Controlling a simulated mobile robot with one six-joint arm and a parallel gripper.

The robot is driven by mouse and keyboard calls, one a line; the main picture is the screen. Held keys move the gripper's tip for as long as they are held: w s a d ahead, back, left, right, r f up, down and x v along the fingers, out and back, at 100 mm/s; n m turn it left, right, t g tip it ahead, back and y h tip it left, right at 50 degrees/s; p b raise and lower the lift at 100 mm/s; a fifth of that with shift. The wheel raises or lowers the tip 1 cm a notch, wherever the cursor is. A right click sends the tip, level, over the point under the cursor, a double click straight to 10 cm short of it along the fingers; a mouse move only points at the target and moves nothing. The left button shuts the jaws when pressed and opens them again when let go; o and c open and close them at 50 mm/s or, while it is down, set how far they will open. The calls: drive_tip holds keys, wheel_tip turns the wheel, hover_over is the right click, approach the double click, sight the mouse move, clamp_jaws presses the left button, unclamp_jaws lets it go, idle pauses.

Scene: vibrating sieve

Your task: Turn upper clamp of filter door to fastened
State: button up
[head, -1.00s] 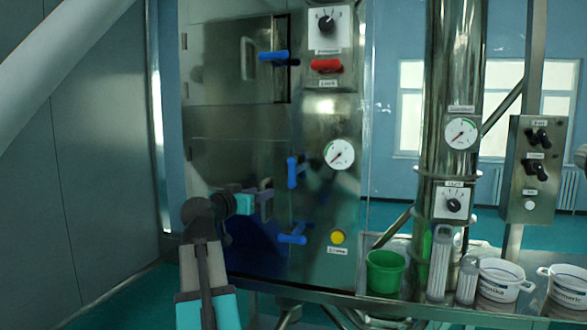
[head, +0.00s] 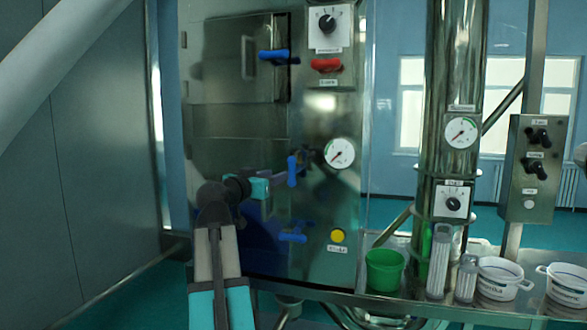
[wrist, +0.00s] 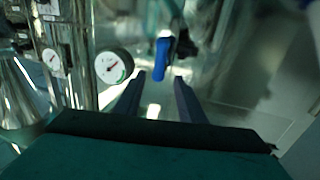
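The upper clamp (head: 292,171) of the lower cabinet door has a blue handle standing upright at the door's right edge. It also shows in the wrist view (wrist: 161,58), ahead of and between the finger lines. The lower clamp (head: 292,236) has its blue handle lying about level. My gripper (head: 282,178) is at the upper clamp's left side in the head view. In the wrist view my gripper (wrist: 159,88) is open, with a gap between its two dark fingers and nothing between the tips. Whether a finger touches the handle cannot be told.
A pressure gauge (head: 339,153) sits right of the clamp. Another blue handle (head: 273,56) is on the upper door, near a red handle (head: 326,65). A yellow button (head: 338,236) is lower down. A green bucket (head: 385,270) stands at the right.

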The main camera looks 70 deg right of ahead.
sight(290, 170)
drive_tip(key=d+p, duration=0.1)
drive_tip(key=d, duration=0.2)
drive_tip(key=s+d+p, duration=0.1)
drive_tip(key=d, duration=0.3)
drive_tip(key=d+p, duration=0.1)
drive_tip(key=d, duration=0.3)
drive_tip(key=shift+s+d, duration=0.25)
drive_tip(key=shift+s, duration=0.05)
